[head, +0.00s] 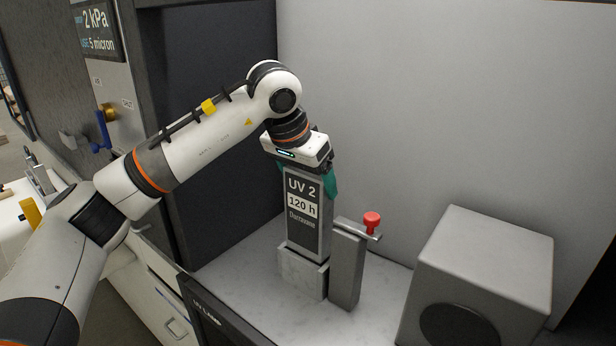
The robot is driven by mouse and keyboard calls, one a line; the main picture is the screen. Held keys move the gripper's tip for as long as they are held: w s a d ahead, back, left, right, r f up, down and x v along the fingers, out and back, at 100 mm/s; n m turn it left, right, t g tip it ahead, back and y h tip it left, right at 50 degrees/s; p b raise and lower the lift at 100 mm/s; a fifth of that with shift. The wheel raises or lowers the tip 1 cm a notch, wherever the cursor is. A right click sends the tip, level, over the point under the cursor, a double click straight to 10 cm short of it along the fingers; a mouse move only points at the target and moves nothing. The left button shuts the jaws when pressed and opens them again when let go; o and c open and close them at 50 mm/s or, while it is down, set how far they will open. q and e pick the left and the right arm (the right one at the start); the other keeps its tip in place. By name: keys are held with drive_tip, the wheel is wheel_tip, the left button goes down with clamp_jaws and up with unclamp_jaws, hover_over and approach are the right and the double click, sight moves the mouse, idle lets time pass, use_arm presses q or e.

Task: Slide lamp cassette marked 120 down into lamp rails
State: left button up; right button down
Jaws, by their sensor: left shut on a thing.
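The lamp cassette (305,232) is a tall grey block with a dark front plate reading "UV 2" and "120 h". It stands upright in the middle of the head view. My left gripper (306,172) is shut on its top end from above, with teal fingers at its sides. The cassette's lower end meets a low light-grey block (302,274), which may be the lamp rails. How deep the cassette sits in it cannot be told. My right gripper is not in view.
A grey post (346,268) with a red knob (371,221) stands close to the right of the cassette. A large grey box (488,262) with a round dark opening is farther right. A dark panel edge (222,318) lies in front. White walls close the back.

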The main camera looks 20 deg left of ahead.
sight(307, 220)
use_arm(q)
drive_tip(key=shift+f+b, duration=3.2)
drive_tip(key=shift+f, duration=1.25)
drive_tip(key=o, duration=1.7)
drive_tip(key=shift+a, duration=0.15)
drive_tip(key=shift+f, duration=0.15)
